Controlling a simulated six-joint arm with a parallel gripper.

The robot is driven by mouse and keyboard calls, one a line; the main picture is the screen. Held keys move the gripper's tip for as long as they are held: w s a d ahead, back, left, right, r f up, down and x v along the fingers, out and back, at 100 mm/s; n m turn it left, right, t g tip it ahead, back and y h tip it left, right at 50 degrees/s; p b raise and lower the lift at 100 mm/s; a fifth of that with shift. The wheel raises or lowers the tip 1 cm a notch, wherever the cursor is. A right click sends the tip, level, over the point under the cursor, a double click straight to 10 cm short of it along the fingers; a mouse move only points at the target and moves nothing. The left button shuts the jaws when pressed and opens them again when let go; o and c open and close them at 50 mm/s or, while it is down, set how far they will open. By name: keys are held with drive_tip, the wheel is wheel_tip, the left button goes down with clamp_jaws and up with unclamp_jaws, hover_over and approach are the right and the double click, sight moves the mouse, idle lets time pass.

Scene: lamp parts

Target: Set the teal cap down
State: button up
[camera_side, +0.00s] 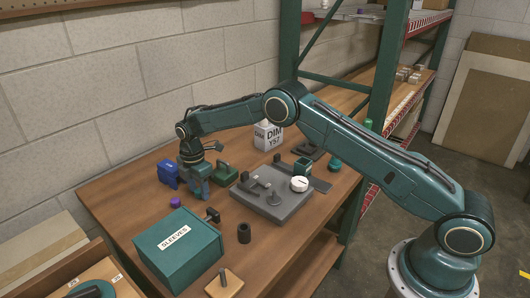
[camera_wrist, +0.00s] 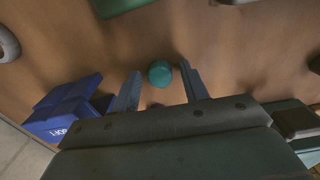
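The teal cap (camera_wrist: 160,73) shows as a small round piece in the wrist view, against the wooden table top. It appears between the fingertips of my gripper (camera_wrist: 160,84), with a visible gap on each side. My gripper is open and points down at the table. In the side view my gripper (camera_side: 197,188) is low over the table, between a blue block and a green block. The cap cannot be made out there, probably hidden by the fingers. Whether it rests on the table is hard to tell.
The blue block (camera_side: 168,173) and green block (camera_side: 226,173) stand close to my gripper. A purple cap (camera_side: 175,202) and the teal sleeves box (camera_side: 180,249) are nearer the front. A grey fixture plate (camera_side: 274,208) carries a white round piece (camera_side: 299,184). Bare wood surrounds the cap.

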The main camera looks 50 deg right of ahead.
drive_tip(key=shift+r, duration=0.15)
wheel_tip(320, 180, up, 12)
idle(0.9)
idle(0.5)
wheel_tip(320, 180, up, 12)
drive_tip(key=m+t, duration=0.1)
drive_tip(key=m, duration=0.3)
hover_over(199, 190)
drive_tip(key=s+d, duration=0.2)
drive_tip(key=s, duration=0.5)
drive_tip(key=s+d+r+m+t, duration=0.25)
drive_tip(key=s+r+m, duration=0.25)
drive_tip(key=s+r, duration=0.6)
drive_tip(key=s+d+f+m+t, duration=0.1)
drive_tip(key=s+f+m, duration=0.2)
drive_tip(key=s, duration=1)
drive_tip(key=s+d+f+m+t, duration=0.1)
drive_tip(key=s+m, duration=0.5)
drive_tip(key=s, duration=0.7)
wheel_tip(199, 190, down, 2)
drive_tip(key=shift+s+d+f, duration=0.1)
drive_tip(key=shift+s+d, duration=0.2)
drive_tip(key=shift+d, duration=0.2)
